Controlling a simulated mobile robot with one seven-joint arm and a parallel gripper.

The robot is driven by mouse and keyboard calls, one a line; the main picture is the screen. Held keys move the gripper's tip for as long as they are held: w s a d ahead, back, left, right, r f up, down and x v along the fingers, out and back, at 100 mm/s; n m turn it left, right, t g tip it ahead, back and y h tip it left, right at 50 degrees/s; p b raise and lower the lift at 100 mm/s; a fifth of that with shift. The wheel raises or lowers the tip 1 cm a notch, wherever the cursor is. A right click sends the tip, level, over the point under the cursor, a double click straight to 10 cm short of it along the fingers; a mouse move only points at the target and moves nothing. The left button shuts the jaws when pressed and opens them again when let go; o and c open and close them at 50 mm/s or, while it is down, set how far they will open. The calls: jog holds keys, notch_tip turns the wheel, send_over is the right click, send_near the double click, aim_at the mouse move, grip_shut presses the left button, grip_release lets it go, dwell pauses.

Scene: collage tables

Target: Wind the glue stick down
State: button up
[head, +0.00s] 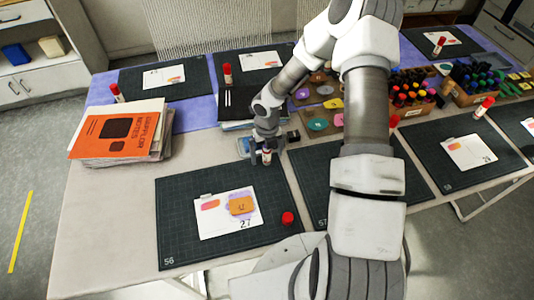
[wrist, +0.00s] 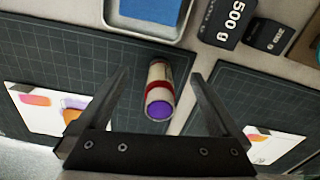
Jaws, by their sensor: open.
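The uncapped glue stick (wrist: 158,88) has a pale body, a red band and purple glue showing at its open end. In the wrist view it is between the two fingers of my gripper (wrist: 159,74), with gaps on both sides. In the head view my gripper (head: 261,158) is around the glue stick (head: 267,155), which looks upright near the top right corner of mat 56 (head: 175,225). My gripper is open. A red cap (head: 287,217) lies on that mat, right of a white sheet (head: 212,225) with an orange card ringed in purple.
A tray (wrist: 182,33) with a blue pad and black weights marked in grams (wrist: 222,22) are just beyond the glue stick. A stack of books (head: 125,135) is at the left. Other mats with capped red glue sticks (head: 227,73) and marker boxes (head: 410,92) are farther back.

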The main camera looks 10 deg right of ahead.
jog(key=shift+r+p, duration=3.2)
jog(key=shift+r, duration=0.4)
jog(key=shift+r, duration=0.15)
jog(key=s+d+r+m+t+h, duration=0.1)
jog(key=s+d+r+m, duration=0.1)
jog(key=r+m, duration=0.55)
jog(key=s+d+r+m+h, duration=0.15)
jog(key=r+m, duration=0.35)
jog(key=r, duration=0.5)
jog(key=s+d+r+m+t+h, duration=0.1)
jog(key=s+r+m, duration=0.1)
jog(key=r+m, duration=0.55)
jog(key=s+a+r+m+t+y, duration=0.1)
jog(key=s+a+r+m, duration=0.1)
jog(key=s+r+m, duration=0.5)
jog(key=s+a+r+m+t+y, duration=0.2)
jog(key=s+r+m, duration=0.5)
jog(key=s+m, duration=0.2)
jog(key=shift+s+a+m+t, duration=0.25)
jog(key=shift+s+m+t, duration=0.1)
jog(key=shift+m, duration=0.55)
